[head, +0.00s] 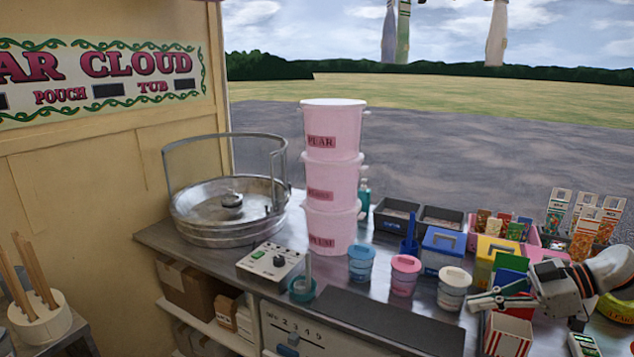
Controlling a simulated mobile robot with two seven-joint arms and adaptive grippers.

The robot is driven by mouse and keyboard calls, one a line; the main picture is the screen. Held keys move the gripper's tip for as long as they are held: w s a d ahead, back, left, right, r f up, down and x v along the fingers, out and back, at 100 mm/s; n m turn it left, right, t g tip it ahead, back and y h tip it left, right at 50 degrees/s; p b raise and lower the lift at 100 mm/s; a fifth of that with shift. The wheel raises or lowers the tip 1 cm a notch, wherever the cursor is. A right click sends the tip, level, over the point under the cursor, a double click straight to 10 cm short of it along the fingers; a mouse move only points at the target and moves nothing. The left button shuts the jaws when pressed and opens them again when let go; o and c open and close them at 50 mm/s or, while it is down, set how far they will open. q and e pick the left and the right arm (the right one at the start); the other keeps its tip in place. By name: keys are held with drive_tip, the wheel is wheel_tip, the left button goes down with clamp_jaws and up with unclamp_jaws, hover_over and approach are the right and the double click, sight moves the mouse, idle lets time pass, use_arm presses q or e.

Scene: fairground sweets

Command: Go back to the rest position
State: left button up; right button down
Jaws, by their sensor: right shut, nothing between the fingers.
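My right gripper (482,299) is in the head view at the lower right, with its arm coming in from the right edge. Its fingers are shut with nothing between them and point left. They are over the right part of the metal counter (408,301), in front of the yellow and green boxes and above a red-and-white striped box (508,334). I cannot tell whether they touch anything there. My left gripper is not in view.
A metal candy-floss bowl (226,215) stands at the counter's left, beside three stacked pink tubs (331,177). Several small lidded tubs, including a pink-lidded one (404,275), stand near my gripper. A dark mat (378,322) lies clear at the front.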

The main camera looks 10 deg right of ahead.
drive_tip(key=s+a+f+m+t, duration=0.1)
drive_tip(key=a+f+m+t, duration=0.35)
drive_tip(key=a+f, duration=1.2)
drive_tip(key=s+a+f+m+h, duration=0.1)
drive_tip(key=s+a+f+h, duration=0.3)
drive_tip(key=s+f, duration=0.3)
drive_tip(key=s+a+f+m+h, duration=0.2)
drive_tip(key=s+a+f+h, duration=0.1)
drive_tip(key=s+f, duration=0.4)
wheel_tip(320, 180, down, 3)
drive_tip(key=shift+s+a+f+h, duration=0.1)
drive_tip(key=shift+s+a+h, duration=0.15)
drive_tip(key=shift+a+h, duration=0.2)
drive_tip(key=shift+d, duration=0.1)
